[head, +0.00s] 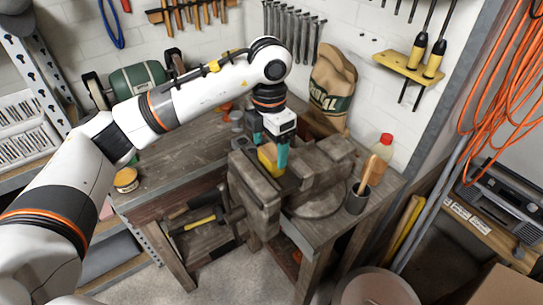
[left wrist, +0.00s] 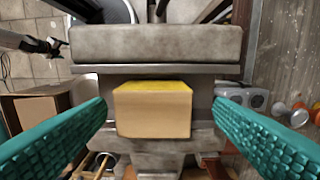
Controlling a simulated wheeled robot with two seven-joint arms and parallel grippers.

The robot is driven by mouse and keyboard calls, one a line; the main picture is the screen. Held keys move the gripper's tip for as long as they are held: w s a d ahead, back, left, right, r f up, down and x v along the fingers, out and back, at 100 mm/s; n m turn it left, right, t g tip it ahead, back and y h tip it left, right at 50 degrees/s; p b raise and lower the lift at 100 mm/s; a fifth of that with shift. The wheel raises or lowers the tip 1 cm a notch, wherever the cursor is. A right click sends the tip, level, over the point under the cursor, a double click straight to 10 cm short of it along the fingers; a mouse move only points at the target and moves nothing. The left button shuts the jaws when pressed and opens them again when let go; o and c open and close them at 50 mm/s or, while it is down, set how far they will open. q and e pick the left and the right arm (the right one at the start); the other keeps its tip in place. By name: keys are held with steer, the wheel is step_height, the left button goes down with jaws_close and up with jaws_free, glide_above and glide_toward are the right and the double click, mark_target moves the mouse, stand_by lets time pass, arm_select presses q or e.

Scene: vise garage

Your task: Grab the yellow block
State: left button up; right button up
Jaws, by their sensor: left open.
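The yellow block (head: 267,158) sits at the jaws of the big grey vise (head: 258,192) on the workbench. In the left wrist view the block (left wrist: 152,112) shows a yellow strip along its upper edge and a tan face, in front of a vise jaw (left wrist: 155,44). My left gripper (head: 270,150) is over the vise with its teal fingers open around the block. In the left wrist view a finger is on each side of the block, with gaps between. A dark gripper on a white arm, seemingly my right one (left wrist: 55,47), is small at the upper left; its opening is unclear.
A sack (head: 332,88) leans on the wall behind. A hammer (head: 198,222) lies on the shelf below. The bench top left of the vise (head: 185,160) is mostly clear.

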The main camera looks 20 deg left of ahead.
mark_target(271, 151)
arm_select(q)
steer(key=f, duration=0.1)
steer(key=f+p, duration=0.1)
steer(key=f, duration=0.1)
steer(key=shift+s+d+f+p, duration=0.15)
steer(key=shift+d+f+p, duration=0.15)
steer(key=shift+p, duration=0.05)
steer(key=shift+f, duration=0.4)
steer(key=shift+c, duration=0.4)
steer(key=c, duration=1)
